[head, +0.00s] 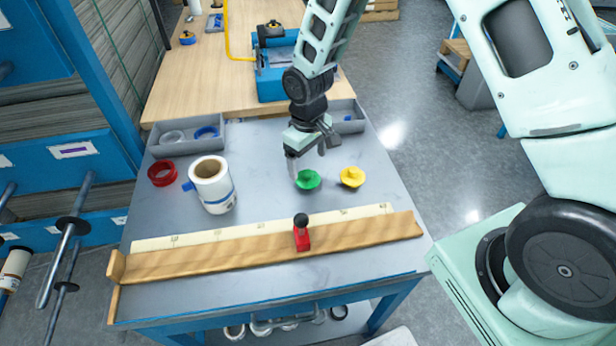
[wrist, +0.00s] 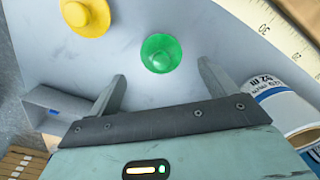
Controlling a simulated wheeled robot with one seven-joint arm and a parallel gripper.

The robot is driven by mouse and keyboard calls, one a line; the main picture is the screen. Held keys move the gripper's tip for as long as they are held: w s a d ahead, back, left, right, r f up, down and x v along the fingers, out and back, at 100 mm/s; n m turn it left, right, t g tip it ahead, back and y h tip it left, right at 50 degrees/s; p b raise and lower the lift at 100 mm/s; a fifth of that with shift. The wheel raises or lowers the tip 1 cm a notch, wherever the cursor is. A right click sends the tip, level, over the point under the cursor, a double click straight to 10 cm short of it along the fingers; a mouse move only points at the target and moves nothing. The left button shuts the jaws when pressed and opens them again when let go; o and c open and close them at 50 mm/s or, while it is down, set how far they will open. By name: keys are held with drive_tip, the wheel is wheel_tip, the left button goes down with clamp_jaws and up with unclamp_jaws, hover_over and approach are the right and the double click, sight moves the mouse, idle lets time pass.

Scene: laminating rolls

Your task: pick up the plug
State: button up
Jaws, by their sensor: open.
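A green plug (head: 308,180), round with a raised knob, lies on the grey table top. A similar yellow plug (head: 352,177) lies just to its right. My gripper (head: 306,163) is open and empty above the green plug, pointing down. In the wrist view the green plug (wrist: 160,53) shows just beyond the gap between the open fingertips (wrist: 161,72), and the yellow plug (wrist: 85,16) is off to the upper left. Neither plug appears to be touched. The exact height of the fingers above the green plug is hard to tell.
A white roll (head: 212,186) stands left of the plugs, with a red ring (head: 162,173) beside it. A wooden ruler bar with a red slider (head: 301,236) runs along the front. Grey bins (head: 187,139) sit at the back. Bare table surrounds the plugs.

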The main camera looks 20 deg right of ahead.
sight(307, 172)
drive_tip(key=shift+a+f+p, duration=0.1)
drive_tip(key=shift+f+p, duration=0.75)
drive_tip(key=shift+f, duration=2.1)
drive_tip(key=c, duration=1)
